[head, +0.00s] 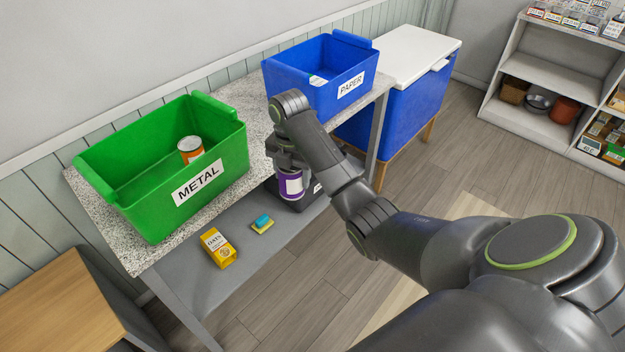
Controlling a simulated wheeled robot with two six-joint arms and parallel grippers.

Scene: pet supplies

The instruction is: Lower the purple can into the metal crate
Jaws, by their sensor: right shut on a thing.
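The purple can (291,184) has a white label and hangs upright in front of the speckled tabletop's front edge. My right gripper (288,168) is shut on it from above; its fingers are partly hidden by my arm. The green metal crate (222,158) stands on the table to the left, with a white METAL label on its front. An orange can (190,149) is inside that crate. The purple can is outside the crate, to its right and lower than its rim. My left gripper is not in view.
A blue PAPER crate (318,66) stands on the same table (256,106), right of the green one. A lower grey shelf (190,285) holds a yellow oats box (218,248), a sponge (262,225) and a dark bin. A blue cabinet (400,120) stands right; a wooden table (60,310) is lower left.

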